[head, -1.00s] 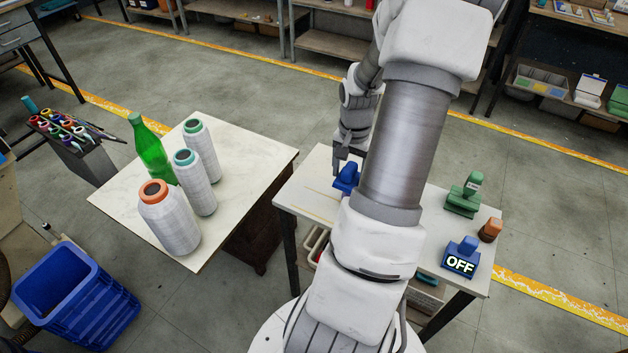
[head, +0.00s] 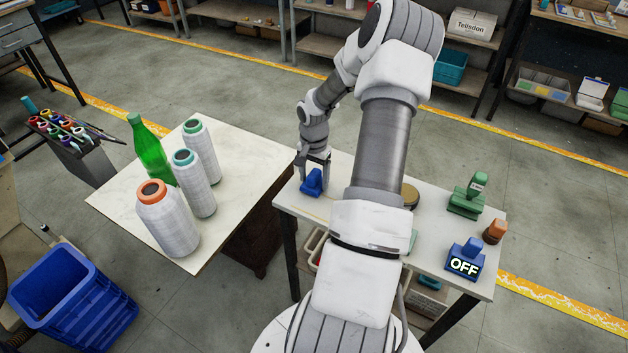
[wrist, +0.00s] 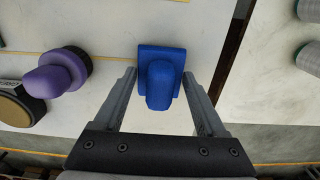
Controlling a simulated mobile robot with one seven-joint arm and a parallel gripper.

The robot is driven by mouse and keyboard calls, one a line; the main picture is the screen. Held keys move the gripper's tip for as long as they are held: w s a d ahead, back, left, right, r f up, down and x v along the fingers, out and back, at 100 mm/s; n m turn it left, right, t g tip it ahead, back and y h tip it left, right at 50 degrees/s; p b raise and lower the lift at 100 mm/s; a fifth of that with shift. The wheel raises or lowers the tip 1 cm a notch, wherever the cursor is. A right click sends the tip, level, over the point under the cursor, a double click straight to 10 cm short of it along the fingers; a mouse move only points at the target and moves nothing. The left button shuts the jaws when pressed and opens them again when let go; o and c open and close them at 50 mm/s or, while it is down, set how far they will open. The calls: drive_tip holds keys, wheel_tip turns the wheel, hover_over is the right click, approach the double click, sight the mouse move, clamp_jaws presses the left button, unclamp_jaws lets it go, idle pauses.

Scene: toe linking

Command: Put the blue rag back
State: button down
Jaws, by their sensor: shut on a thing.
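I see no cloth-like rag. A blue block with a rounded knob (head: 311,184), stamp-like in shape, is at the left end of the white narrow table (head: 340,211) in the head view. My gripper (head: 313,170) is shut on it from above. In the wrist view the blue block (wrist: 160,80) sits between the two fingers of my gripper (wrist: 161,76). I cannot tell whether its base touches the tabletop. Another blue stamp marked OFF (head: 464,259) stands at the table's right end.
A green stamp (head: 467,196) and a brown one (head: 494,231) stand at the right. A purple-knobbed piece (wrist: 55,74) and a dark round piece (wrist: 20,103) are left of my gripper in the wrist view. Another table (head: 228,170) holds spools and a green bottle (head: 148,150).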

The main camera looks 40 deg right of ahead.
sight(314, 173)
drive_tip(key=shift+f, duration=0.4)
unclamp_jaws()
wheel_tip(314, 173, up, 12)
drive_tip(key=shift+r+p, duration=0.1)
drive_tip(key=shift+p, duration=0.7)
